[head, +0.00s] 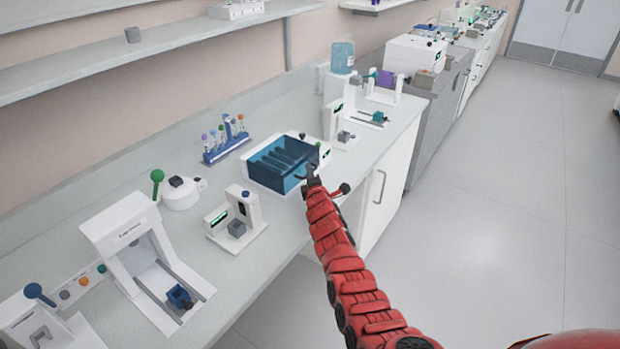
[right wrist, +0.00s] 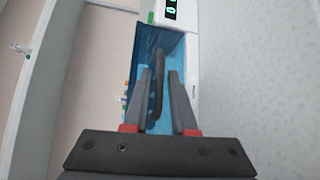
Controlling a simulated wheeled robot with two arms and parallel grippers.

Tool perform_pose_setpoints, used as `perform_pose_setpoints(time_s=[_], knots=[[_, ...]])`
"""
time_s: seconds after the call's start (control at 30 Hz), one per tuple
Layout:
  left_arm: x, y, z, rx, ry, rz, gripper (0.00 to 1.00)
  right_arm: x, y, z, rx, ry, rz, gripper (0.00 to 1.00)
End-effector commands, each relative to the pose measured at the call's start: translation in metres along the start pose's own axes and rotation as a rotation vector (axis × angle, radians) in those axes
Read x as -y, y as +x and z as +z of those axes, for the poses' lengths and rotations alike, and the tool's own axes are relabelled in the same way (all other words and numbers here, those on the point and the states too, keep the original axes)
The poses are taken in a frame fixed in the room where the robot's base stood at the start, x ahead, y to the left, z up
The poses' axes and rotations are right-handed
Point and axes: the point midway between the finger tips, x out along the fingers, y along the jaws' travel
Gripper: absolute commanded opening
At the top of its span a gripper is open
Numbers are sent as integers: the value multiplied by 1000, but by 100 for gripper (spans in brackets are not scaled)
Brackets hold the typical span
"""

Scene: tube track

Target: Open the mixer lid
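The mixer (head: 264,181) is a white box on the bench with a clear blue lid (head: 270,158). The lid looks down, and dark rollers show through it. My right gripper (head: 313,175) is at the lid's near right side. In the right wrist view my right gripper (right wrist: 160,76) has its two dark fingers apart. A dark curved handle (right wrist: 158,85) stands between them in the picture, in front of the blue lid (right wrist: 170,60). I cannot tell whether the fingers touch it. My left gripper is not in view.
A blue tube rack (head: 226,145) stands behind the mixer to the left. A white device with a green display (head: 240,212) stands to the left on the bench. Another white device (head: 335,122) is close on the right. Open floor (head: 490,220) lies at the right.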

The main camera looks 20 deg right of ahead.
Motion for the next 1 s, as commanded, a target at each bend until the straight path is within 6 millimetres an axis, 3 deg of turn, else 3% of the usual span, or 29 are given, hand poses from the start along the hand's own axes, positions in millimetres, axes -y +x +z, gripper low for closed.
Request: perform_pose_setpoints(time_s=[0.17, 0.3, 0.33, 1.0], knots=[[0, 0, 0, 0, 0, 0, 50, 0, 0, 0, 0, 0, 0, 25], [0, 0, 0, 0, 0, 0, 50, 0, 0, 0, 0, 0, 0, 1], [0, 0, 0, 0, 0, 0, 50, 0, 0, 0, 0, 0, 0, 0], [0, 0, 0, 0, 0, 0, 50, 0, 0, 0, 0, -1, 0, 0]])
